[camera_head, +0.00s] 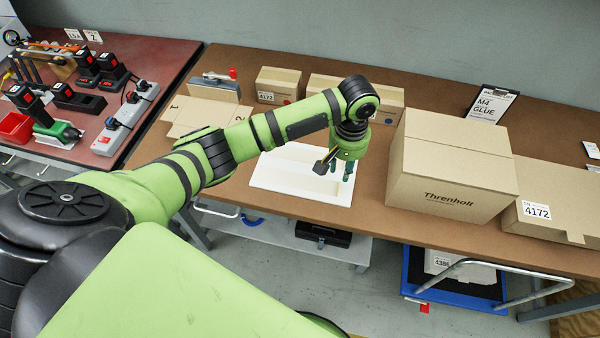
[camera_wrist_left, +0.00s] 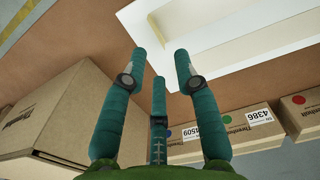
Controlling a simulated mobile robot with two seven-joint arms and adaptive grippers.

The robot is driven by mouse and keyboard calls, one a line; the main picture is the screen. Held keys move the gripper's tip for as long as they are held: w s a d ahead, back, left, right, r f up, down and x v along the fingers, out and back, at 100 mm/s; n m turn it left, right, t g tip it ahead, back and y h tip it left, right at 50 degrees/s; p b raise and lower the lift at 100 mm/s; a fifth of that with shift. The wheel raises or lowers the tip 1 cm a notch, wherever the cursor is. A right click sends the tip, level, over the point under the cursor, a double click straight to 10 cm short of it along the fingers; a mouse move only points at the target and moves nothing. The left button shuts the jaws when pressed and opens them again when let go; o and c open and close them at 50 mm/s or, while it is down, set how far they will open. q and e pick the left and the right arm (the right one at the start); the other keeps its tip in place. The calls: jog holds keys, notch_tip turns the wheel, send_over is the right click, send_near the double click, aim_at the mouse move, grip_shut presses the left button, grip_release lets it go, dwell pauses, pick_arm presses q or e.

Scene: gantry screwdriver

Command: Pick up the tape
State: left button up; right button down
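I cannot pick out the tape with certainty in either view. A small tool with a red end (camera_head: 232,73) lies at the grey box at the back left of the brown table; it may be a tape dispenser, but it is too small to tell. My left gripper (camera_head: 345,172) hangs over the right part of a white tray (camera_head: 270,183). In the left wrist view its teal fingers (camera_wrist_left: 158,75) are spread apart with nothing between them. The white tray (camera_wrist_left: 205,75) shows beyond the fingertips there. My right gripper is in neither view.
A large closed carton (camera_head: 450,170) stands just right of the left gripper, with a flatter carton (camera_head: 560,205) beyond it. Flat cardboard (camera_head: 190,115) lies left of the tray. A red-topped bench (camera_head: 150,55) holds tools and chargers.

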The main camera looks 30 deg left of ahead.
aim_at(339, 187)
pick_arm(q)
notch_tip(339, 187, down, 6)
jog(key=shift+f+p, duration=0.2)
jog(key=shift+p, duration=0.2)
grip_shut()
